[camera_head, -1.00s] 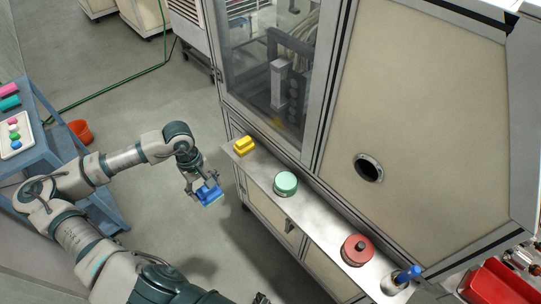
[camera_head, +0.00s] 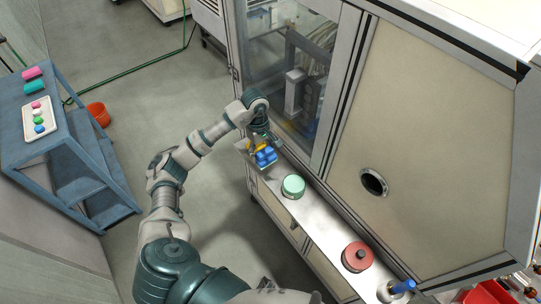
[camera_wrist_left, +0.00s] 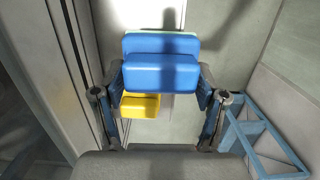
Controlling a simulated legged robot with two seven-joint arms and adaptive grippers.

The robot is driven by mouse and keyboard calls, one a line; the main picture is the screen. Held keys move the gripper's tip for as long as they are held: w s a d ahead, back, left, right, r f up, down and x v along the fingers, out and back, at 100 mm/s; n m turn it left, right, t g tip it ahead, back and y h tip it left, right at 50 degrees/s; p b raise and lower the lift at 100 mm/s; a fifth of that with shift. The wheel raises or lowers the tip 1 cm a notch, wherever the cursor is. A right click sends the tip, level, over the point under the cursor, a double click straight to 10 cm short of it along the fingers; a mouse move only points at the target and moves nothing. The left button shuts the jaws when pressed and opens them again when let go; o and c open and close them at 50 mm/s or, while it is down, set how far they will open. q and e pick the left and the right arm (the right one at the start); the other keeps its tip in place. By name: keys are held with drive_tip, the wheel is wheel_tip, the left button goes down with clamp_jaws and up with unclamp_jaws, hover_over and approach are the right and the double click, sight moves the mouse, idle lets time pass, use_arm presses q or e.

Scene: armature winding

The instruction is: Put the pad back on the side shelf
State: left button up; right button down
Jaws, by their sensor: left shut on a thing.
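My left gripper (camera_head: 262,148) is shut on a blue pad (camera_head: 266,157), over the far end of the metal ledge (camera_head: 318,218) on the machine's front. In the left wrist view the blue pad (camera_wrist_left: 160,72) sits between the two fingers. A yellow block (camera_wrist_left: 140,106) shows just beyond and below it. In the head view the yellow block is largely hidden by the gripper. I cannot tell whether the pad touches the ledge. My right gripper is not in view.
A green round piece (camera_head: 293,186), a red round piece (camera_head: 357,256) and a blue-handled item (camera_head: 402,287) stand along the ledge. The machine's window and panel rise behind it. A blue rack (camera_head: 62,145) with pink and teal blocks stands left, beside an orange bucket (camera_head: 98,113).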

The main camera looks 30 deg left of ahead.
sight(270, 148)
use_arm(q)
drive_tip(key=w, duration=0.1)
drive_tip(key=w+d, duration=0.1)
drive_tip(key=shift+w+f+p, duration=0.1)
drive_tip(key=shift+w+p, duration=0.2)
drive_tip(key=shift+w, duration=0.1)
wheel_tip(270, 148, down, 2)
drive_tip(key=shift+s+a+f, duration=0.1)
drive_tip(key=shift+a+f, duration=0.05)
drive_tip(key=shift+f, duration=0.1)
wheel_tip(270, 148, down, 4)
drive_tip(key=shift+r+p, duration=0.1)
drive_tip(key=shift+p, duration=0.75)
drive_tip(key=shift+f, duration=0.2)
drive_tip(key=shift+d+f, duration=0.1)
drive_tip(key=shift+d, duration=0.1)
drive_tip(key=o, duration=1.1)
drive_tip(key=shift+f, duration=0.1)
drive_tip(key=shift+o, duration=0.9)
drive_tip(key=shift+w, duration=0.2)
drive_tip(key=shift+a, duration=0.1)
